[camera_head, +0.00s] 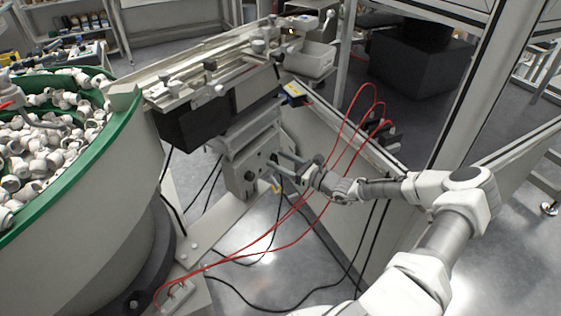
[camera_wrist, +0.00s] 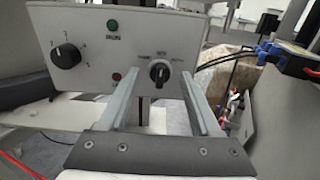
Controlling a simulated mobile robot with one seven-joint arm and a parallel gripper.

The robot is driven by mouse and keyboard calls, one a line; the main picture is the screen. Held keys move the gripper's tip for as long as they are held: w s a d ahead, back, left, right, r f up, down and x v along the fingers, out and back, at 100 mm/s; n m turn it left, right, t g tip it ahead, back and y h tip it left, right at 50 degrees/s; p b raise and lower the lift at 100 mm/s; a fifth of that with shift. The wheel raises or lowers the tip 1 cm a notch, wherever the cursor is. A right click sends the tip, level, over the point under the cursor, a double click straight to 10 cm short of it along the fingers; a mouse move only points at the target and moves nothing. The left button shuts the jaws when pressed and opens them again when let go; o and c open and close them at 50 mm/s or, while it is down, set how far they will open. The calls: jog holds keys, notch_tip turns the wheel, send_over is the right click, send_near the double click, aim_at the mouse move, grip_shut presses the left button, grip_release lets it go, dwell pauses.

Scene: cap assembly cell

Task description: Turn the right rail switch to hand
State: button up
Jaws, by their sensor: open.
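The rail's control box (camera_wrist: 100,50) faces me in the wrist view. Its right knob is a black rotary switch (camera_wrist: 159,72) with a pale pointer mark and small labels above it, too small to read surely. My gripper (camera_wrist: 157,85) is open, its two fingers reaching toward the panel on either side of the switch, with clear space between finger and knob. In the head view the same box (camera_head: 243,178) hangs under the linear rail (camera_head: 215,70), and my gripper (camera_head: 288,160) is in front of its face. The fingertips' exact distance to the panel is unclear.
A larger numbered dial (camera_wrist: 65,56), a green RUN button (camera_wrist: 112,25) and a red light (camera_wrist: 116,77) are on the same panel. Red hoses (camera_head: 340,130) loop near my arm. A green-rimmed bowl (camera_head: 120,105) of white caps stands left. A frame post (camera_head: 465,90) is right.

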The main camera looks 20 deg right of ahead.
grip_shut()
